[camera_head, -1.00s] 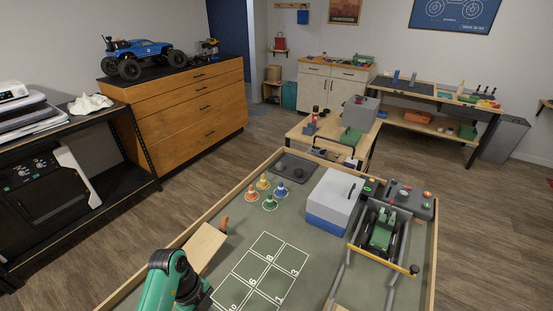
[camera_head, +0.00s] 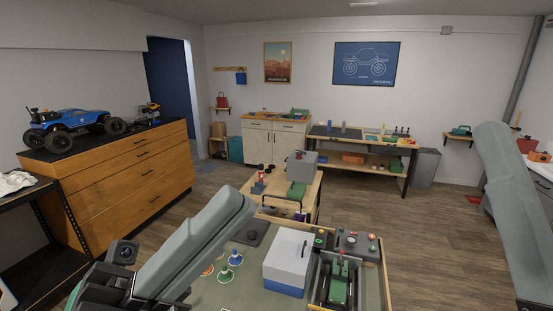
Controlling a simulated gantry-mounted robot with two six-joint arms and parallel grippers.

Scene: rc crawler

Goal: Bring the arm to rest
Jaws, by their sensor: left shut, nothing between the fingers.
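My left gripper (camera_head: 106,284) is at the lower left of the head view, at the lower end of a grey link of my arm. Its dark body shows, and it is shut with nothing held. The bottom edge of the picture crops part of it. It is left of the work table, clear of the objects on it. A grey link of mine also stands at the right edge. My right gripper is not in view.
A wooden drawer cabinet (camera_head: 125,178) with a blue truck (camera_head: 73,131) stands left. Open floor lies right.

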